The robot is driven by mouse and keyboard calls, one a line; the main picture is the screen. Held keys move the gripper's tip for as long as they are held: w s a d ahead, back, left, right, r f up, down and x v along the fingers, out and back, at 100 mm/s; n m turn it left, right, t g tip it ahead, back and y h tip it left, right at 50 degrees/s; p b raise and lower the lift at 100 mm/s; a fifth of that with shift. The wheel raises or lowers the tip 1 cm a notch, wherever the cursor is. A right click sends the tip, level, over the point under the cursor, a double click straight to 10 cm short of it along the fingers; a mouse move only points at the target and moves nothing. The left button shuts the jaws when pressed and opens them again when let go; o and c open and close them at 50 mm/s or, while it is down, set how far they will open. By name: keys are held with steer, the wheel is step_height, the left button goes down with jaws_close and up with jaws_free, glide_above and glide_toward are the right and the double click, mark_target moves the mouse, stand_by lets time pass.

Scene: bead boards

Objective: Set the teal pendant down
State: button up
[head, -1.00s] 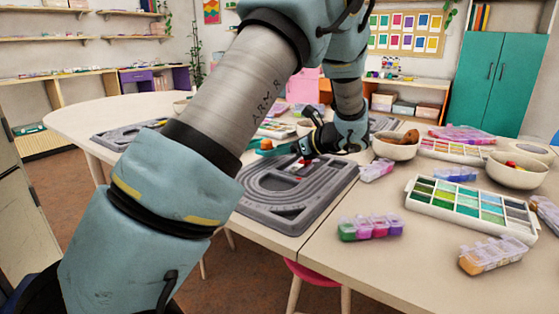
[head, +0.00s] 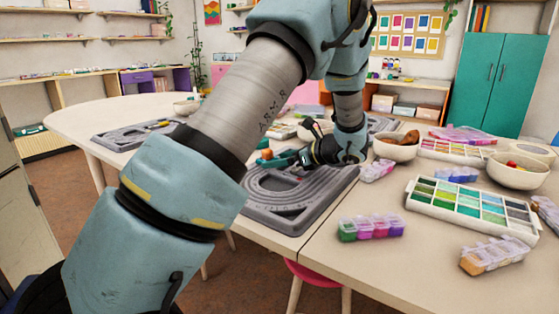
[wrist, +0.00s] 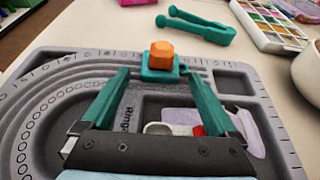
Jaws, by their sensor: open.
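The teal pendant (wrist: 160,72) is a small squarish piece with a loop at its edge. In the wrist view it sits at the far rim of the grey bead board (wrist: 40,120), with an orange faceted piece (wrist: 161,54) on top. The orange piece also shows in the head view (head: 266,154). My gripper (wrist: 157,78) is open, its two teal fingers apart and pointing at the pendant, which lies between or just beyond the tips. I see no finger touching it. In the head view my gripper (head: 290,158) is low over the board (head: 300,218).
Teal tweezers (wrist: 198,24) lie beyond the board. A red piece (wrist: 198,131) and a pale piece (wrist: 240,125) lie in the board's recess. To the right stand a bowl (head: 395,148), a colour palette (head: 470,207) and bead boxes (head: 370,228).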

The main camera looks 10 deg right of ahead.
steer(key=shift+r, duration=0.2)
steer(key=v, duration=1.2)
